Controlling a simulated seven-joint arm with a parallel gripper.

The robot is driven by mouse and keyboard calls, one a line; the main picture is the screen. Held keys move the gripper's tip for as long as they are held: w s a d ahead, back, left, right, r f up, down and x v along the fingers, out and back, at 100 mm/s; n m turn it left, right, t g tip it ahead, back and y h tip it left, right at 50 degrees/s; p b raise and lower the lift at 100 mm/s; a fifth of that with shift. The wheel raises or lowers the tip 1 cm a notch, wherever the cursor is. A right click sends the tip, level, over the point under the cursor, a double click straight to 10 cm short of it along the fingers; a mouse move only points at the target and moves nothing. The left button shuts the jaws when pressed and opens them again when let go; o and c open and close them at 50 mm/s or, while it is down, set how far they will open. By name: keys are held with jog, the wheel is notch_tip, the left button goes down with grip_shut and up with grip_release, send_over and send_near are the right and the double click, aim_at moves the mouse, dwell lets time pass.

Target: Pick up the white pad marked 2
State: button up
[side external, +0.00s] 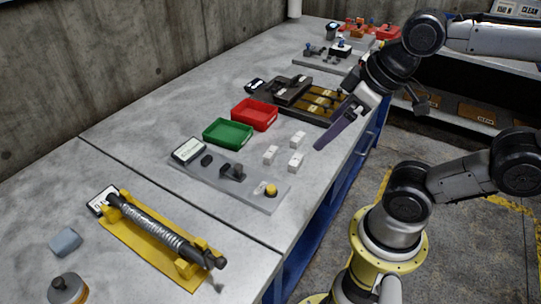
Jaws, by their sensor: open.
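Three small white pads sit on the grey bench beside the green and red trays: one at the left (270,154), one at the back (298,139) and one at the front right (296,161). Their markings are too small to read, so I cannot tell which is marked 2. My gripper (338,128) hangs above the bench's right edge, to the right of the pads and apart from them. Its long purple-grey fingers point down and left. They overlap in this view; it is open, with nothing seen between them.
A green tray (221,143) and a red tray (244,125) stand left of the pads. A grey panel with a yellow knob (271,190) lies in front. A dark fixture with yellow slots (318,105) is behind. A yellow-based cylinder assembly (150,232) lies at the near left.

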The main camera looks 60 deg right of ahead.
jog(key=w+d+r+n+g, duration=0.1)
jog(key=w+r+g, duration=0.15)
jog(key=w, duration=0.45)
jog(key=g, duration=0.3)
send_over(270, 152)
jog(key=shift+m, duration=0.4)
notch_tip(270, 152, down, 17)
jog(key=shift+a+f, duration=0.1)
jog(key=shift+d+f, duration=0.2)
jog(key=shift+f, duration=2.7)
jog(key=shift+c, duration=0.2)
jog(key=c, duration=1.4)
jog(key=shift+o, duration=0.2)
jog(key=shift+r, duration=0.1)
